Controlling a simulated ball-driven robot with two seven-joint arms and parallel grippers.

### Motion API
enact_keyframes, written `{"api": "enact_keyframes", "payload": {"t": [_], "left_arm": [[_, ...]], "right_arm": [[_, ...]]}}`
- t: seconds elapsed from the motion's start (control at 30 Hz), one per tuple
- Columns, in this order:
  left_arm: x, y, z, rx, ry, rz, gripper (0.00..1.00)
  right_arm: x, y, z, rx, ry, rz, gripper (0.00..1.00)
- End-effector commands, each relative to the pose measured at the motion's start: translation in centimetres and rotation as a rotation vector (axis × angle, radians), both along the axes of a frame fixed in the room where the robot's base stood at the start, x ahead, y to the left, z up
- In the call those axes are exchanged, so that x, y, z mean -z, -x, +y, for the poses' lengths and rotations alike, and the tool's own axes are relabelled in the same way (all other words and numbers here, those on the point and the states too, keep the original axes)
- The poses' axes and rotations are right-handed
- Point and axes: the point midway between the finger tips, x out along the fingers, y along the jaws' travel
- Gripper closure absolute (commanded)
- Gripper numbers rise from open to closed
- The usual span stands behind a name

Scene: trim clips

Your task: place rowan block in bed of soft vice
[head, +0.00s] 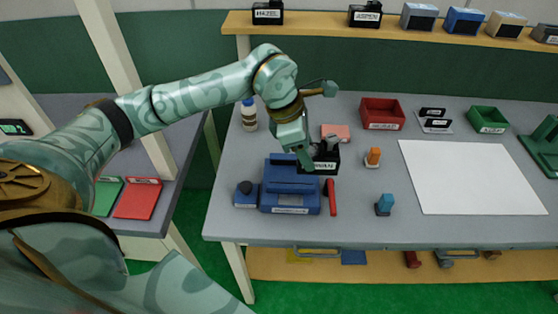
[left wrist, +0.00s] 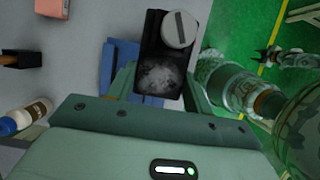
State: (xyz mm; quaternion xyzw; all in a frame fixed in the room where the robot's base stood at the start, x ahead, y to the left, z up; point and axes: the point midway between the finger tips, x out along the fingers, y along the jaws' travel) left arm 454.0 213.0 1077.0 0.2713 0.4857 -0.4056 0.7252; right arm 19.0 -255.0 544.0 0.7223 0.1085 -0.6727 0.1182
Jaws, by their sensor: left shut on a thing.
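The rowan block (head: 324,167) is black with a white label reading ROWAN and has grey parts on top. My left gripper (head: 304,158) is shut on it and holds it above the table. In the left wrist view the block (left wrist: 165,72) sits between the fingers, with a round light knob on it. The blue soft vice (head: 290,201) stands on the table, below and left of the block in the head view. In the left wrist view parts of the vice (left wrist: 112,58) show behind the block, which hides much of it. My right gripper does not show.
Orange (head: 373,157) and blue (head: 384,205) pieces stand nearby. A white sheet (head: 465,177) covers the right side. A bottle (head: 249,115) stands at the back left.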

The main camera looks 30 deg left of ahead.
Motion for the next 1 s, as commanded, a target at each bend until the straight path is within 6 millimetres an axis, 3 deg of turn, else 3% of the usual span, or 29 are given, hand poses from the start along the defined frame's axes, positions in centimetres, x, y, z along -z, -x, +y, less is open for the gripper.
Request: {"api": "enact_keyframes", "payload": {"t": [0.1, 0.3, 0.53, 0.73, 1.0], "left_arm": [[2.2, -0.5, 3.2, -0.004, 0.0, 0.007, 0.76], [5.4, -1.1, 5.9, -0.001, 0.0, 0.002, 0.76], [6.8, -1.4, 7.0, -0.001, 0.001, 0.001, 0.76], [9.9, -1.4, 7.2, 0.001, 0.001, 0.002, 0.76], [10.1, -1.4, 7.2, 0.001, 0.001, -0.001, 0.76]], "right_arm": [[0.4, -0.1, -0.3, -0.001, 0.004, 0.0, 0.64], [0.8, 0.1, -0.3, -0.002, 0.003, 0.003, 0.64], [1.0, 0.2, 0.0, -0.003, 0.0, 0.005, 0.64], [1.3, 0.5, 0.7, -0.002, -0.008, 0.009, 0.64], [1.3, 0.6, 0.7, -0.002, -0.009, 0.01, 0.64]]}}
